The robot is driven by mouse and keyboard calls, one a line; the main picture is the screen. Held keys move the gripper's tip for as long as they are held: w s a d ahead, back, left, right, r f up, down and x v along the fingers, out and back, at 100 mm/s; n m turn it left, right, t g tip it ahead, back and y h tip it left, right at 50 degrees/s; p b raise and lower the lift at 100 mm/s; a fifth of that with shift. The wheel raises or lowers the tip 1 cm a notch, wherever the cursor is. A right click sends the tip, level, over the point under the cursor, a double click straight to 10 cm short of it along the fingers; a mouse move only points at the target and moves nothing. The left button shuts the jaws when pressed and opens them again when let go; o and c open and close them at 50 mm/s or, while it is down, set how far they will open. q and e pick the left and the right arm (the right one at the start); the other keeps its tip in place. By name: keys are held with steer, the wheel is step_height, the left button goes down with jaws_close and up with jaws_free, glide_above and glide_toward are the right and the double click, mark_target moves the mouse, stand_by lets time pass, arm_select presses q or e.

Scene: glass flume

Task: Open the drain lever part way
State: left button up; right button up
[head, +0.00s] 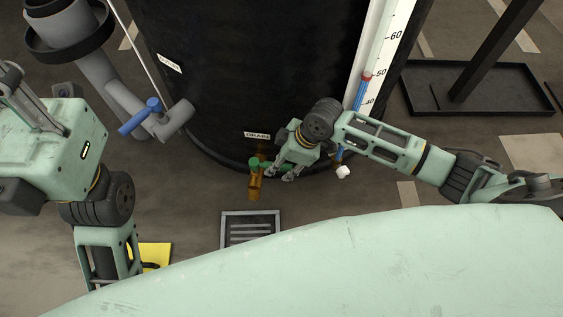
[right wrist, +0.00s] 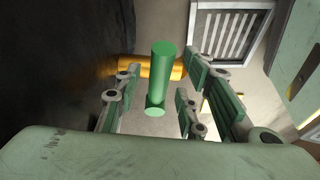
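The drain valve (head: 255,184) is a brass fitting low on the black tank, below a white DRAIN label (head: 257,135). Its green lever (head: 254,163) shows beside my right gripper (head: 280,174). In the right wrist view the lever (right wrist: 162,70) is a green round bar pointing toward the camera, in front of the brass pipe (right wrist: 133,67). The right gripper's fingers are spread on both sides of the lever, with visible gaps. The left arm is raised at the left; its grey finger parts (head: 20,95) are at the picture's edge, their opening unclear.
A floor grate (head: 250,228) lies in front of the valve. A grey pipe with a blue-handled valve (head: 140,118) stands left of the tank (head: 250,60). A level scale (head: 385,50) runs up its right side. A black tray (head: 480,88) lies at right.

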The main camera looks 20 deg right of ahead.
jaws_close()
stand_by(0.4)
